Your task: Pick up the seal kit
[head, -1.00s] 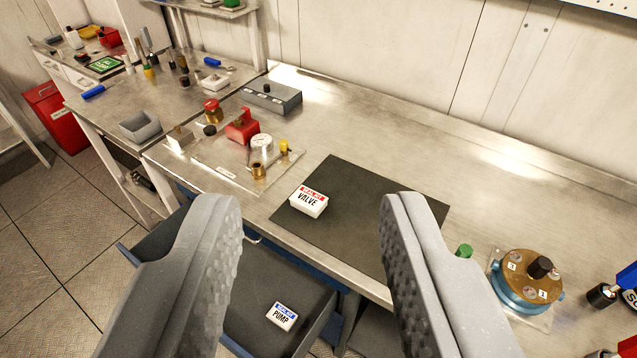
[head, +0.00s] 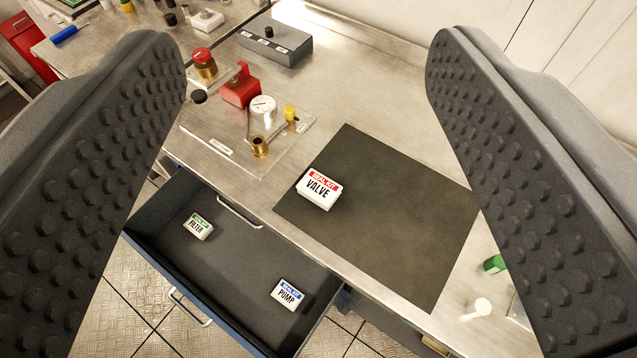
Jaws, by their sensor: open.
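Three small white seal kit boxes are in view. The valve seal kit (head: 319,189), with a red label band, lies on the dark mat (head: 400,230) on the steel bench. The pump seal kit (head: 288,294), with a blue band, and the filter seal kit (head: 199,227), with a green band, lie in the open drawer (head: 230,265) below the bench edge. My gripper (head: 306,55) is open and empty, its two studded fingers wide apart at the left and right of the picture. The valve kit shows in the gap between them, apart from both fingers.
A plate with a red valve block (head: 241,88), a gauge (head: 262,105) and brass fittings stands left of the mat. A grey switch box (head: 275,42) is behind it. A green-capped item (head: 494,264) is near the right finger. The mat around the valve kit is clear.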

